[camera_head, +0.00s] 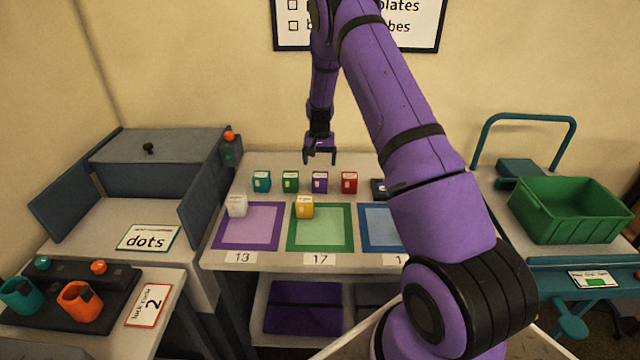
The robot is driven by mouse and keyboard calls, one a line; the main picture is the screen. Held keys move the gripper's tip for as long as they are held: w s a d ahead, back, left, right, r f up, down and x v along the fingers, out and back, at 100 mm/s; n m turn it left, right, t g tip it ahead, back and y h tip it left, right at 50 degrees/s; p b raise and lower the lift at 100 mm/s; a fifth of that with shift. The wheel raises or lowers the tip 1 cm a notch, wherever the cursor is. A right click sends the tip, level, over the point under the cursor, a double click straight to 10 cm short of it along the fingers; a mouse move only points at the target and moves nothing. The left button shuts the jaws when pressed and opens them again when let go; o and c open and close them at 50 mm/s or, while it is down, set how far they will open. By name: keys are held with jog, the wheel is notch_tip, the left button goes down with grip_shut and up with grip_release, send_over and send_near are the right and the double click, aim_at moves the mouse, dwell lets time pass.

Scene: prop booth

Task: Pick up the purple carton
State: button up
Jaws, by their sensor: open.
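The purple carton (320,182) stands upright on the table (228,258), in the back row between a green carton (290,182) and a red carton (349,182). It has a pale label on its front. My gripper (320,161) is above and just behind the row in the picture, pointing down near the purple carton. Its two fingers are apart with nothing between them. The fingertips appear a little above the carton's top, and no contact shows.
A teal carton (261,182) stands left in the row; a dark item (379,188) is partly beside my arm. A white carton (237,206) and a yellow carton (304,207) stand in front, near the purple mat (232,244) and green mat (340,244). A green crate (570,225) is right.

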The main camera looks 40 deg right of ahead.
aim_at(320, 184)
notch_tip(320, 184, down, 11)
jog(key=shift+d+r, duration=0.1)
jog(key=c, duration=1.1)
jog(key=shift+o, duration=0.2)
jog(key=shift+r, duration=0.1)
